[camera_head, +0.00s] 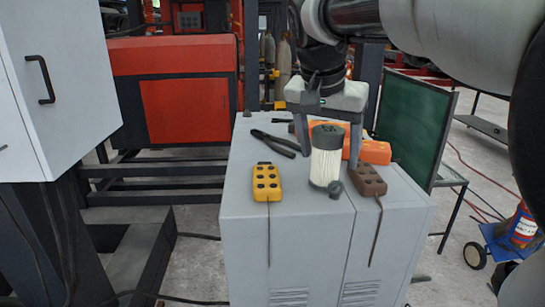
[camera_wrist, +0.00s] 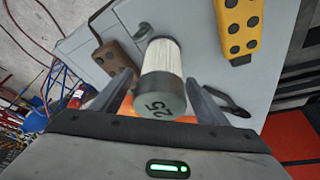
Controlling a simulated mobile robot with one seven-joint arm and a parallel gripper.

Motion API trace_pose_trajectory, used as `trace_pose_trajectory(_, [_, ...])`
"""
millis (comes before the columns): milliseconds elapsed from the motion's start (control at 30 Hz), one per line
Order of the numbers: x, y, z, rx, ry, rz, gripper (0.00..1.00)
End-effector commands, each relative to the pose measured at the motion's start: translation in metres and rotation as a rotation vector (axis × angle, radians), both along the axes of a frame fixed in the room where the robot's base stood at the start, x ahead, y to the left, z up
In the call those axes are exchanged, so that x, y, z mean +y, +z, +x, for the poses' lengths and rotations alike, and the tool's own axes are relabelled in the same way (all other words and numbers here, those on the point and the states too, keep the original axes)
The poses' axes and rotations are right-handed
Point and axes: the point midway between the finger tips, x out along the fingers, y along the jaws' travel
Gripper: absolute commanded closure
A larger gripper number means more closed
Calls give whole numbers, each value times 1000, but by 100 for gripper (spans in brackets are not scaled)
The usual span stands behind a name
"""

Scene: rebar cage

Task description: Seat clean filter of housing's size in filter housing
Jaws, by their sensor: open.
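A filter (camera_head: 326,160) with white pleats and a dark grey-green cap stands upright on the grey cabinet top. In the wrist view the filter (camera_wrist: 163,62) shows "25" on its cap, and its pleats look clean. My gripper (camera_head: 328,158) is open, pointing down over the cabinet. In the wrist view my gripper (camera_wrist: 160,80) has one finger on each side of the filter, with gaps visible. I cannot tell whether the filter is fully between the fingertips. A small round grey piece (camera_head: 335,190) is at its foot. I cannot make out a filter housing.
On the grey cabinet (camera_head: 285,225) are a yellow control box (camera_head: 266,182), a brown control box (camera_head: 367,180), black pliers (camera_head: 275,142) and an orange object (camera_head: 376,151) behind the filter. A green panel (camera_head: 414,122) stands at right.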

Motion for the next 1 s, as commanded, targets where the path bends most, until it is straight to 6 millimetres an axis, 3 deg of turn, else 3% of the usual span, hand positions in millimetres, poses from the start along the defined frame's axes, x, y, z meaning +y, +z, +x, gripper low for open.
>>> trace_pose_trajectory(167, [0,0,0,0,0,0,32])
trace_pose_trajectory(500, [0,1,0,-1,0,-1,87])
trace_pose_trajectory(767, [0,7,0,-2,-1,0,87])
trace_pose_trajectory(1000, [0,51,1,-5,-1,0,87])
